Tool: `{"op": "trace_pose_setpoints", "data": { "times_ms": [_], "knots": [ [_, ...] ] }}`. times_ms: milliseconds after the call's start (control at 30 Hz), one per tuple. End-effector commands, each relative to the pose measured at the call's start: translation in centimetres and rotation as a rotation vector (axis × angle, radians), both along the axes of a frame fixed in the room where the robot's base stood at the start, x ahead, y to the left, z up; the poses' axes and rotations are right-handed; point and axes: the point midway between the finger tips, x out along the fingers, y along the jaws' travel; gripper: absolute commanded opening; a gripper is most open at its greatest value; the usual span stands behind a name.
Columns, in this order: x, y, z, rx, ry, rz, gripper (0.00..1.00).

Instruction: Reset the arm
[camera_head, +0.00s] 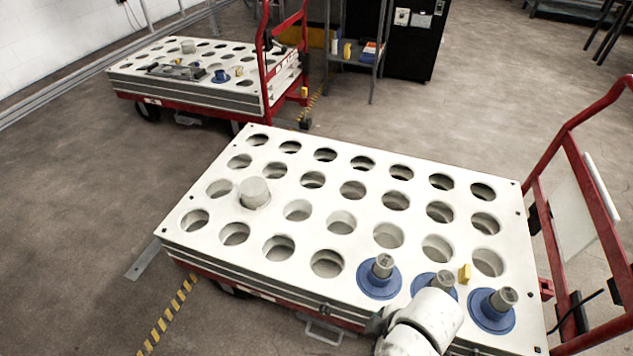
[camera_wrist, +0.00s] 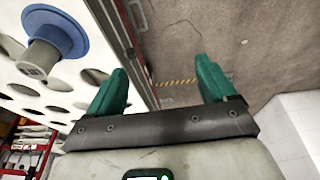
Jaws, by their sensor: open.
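My gripper (camera_wrist: 160,90) shows in the wrist view with its two green fingers spread apart and nothing between them. Floor and the edge of the white cart top show behind the fingers. In the head view my white arm reaches in at the bottom, in front of the near cart (camera_head: 330,190); the gripper itself cannot be made out there. The arm partly hides the middle one of three blue-flanged grey parts (camera_head: 380,277) at the cart's front right. One such part (camera_wrist: 50,45) shows at upper left in the wrist view, apart from the fingers.
The cart top has rows of round holes; a grey cylinder (camera_head: 255,192) stands at its left and a small yellow block (camera_head: 464,273) near the blue parts. A red handle frame (camera_head: 573,150) rises at right. A second cart (camera_head: 130,73) stands behind.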

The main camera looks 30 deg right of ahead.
Motion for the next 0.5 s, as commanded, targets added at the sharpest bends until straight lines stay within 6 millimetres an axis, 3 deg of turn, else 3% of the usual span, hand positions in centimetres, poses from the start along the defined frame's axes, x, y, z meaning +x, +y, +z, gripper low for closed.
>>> {"op": "trace_pose_setpoints", "data": {
  "times_ms": [100, 433, 500],
  "knots": [
    [2.1, -0.6, 2.5, 0.026, -0.051, -0.214, 0.84],
    [5.6, -3.3, 8.2, 0.096, -0.174, -0.665, 0.84],
    [3.3, -3.5, 6.3, 0.067, -0.095, -0.668, 0.84]
  ]
}}
